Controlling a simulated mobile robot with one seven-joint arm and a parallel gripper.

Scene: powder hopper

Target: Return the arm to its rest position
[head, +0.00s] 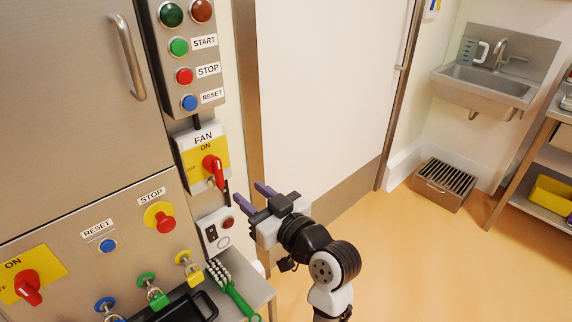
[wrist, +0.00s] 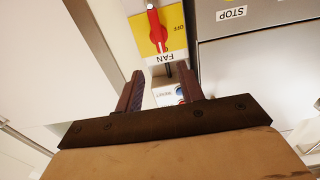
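My gripper (head: 250,192) is in front of the panels near the lower part of the FAN switch in the head view. Its two purple-grey fingers are apart with nothing between them. They also show spread and empty in the wrist view (wrist: 160,72). My arm extends from the bottom of the head view up to the gripper. The FAN switch (head: 222,146), a yellow plate with a red handle, is just beyond the fingers, and it shows upside down in the wrist view (wrist: 173,43). Its handle (head: 214,169) points downward. The fingers appear clear of it.
The steel panel at left has a red ON switch (head: 28,288), a STOP button (head: 164,222) and padlocks. A green brush (head: 232,290) and black tray (head: 182,308) lie on a ledge below. A pale door (head: 325,90) stands behind. Orange floor (head: 430,260) is open at right.

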